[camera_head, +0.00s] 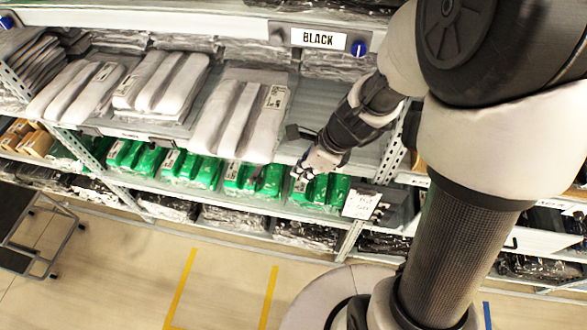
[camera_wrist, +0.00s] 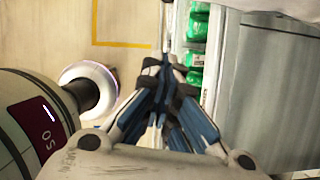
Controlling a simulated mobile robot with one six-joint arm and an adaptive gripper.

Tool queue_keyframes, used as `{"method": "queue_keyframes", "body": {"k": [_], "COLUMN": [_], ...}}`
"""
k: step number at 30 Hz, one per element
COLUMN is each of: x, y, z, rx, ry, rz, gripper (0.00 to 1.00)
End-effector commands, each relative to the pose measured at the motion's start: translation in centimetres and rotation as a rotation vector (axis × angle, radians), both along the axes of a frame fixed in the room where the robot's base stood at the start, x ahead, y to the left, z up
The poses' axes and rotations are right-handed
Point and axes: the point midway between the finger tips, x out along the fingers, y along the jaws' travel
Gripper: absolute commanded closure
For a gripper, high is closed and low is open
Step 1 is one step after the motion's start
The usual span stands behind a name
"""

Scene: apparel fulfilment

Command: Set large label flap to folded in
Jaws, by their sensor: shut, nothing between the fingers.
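A white label card (camera_head: 361,205) with small dark print hangs in a dark holder at the front edge of the shelf with green packs. It sticks out from the shelf front; I cannot read its print or tell for sure that it is the large label flap. My gripper (camera_head: 301,172) is just up and left of this card, in front of the green packs. In the wrist view my gripper (camera_wrist: 165,68) is shut and empty, its fingertips together near the shelf edge. I cannot make out the label in the wrist view.
Green packs (camera_head: 255,180) fill the lower shelf. Grey-and-white garment packs (camera_head: 242,115) lie on the shelf above, beside bare shelf. A BLACK sign (camera_head: 318,39) with a blue knob (camera_head: 359,48) is overhead. A wheeled cart (camera_head: 30,240) stands at left. The marked floor is clear.

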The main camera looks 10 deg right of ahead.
Motion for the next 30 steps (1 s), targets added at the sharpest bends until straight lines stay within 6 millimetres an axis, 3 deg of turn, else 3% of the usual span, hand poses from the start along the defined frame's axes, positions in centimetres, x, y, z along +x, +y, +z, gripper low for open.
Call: {"method": "queue_keyframes", "body": {"k": [11,26,30], "x": [0.1,1.8,2.8], "y": [0.2,3.3,5.3], "z": [-0.6,-9.7,-9.2], "rx": [0.001,0.000,0.000], "ry": [0.001,0.002,-0.002], "rz": [-0.001,0.000,0.006], "gripper": [1.00,1.00,1.00]}}
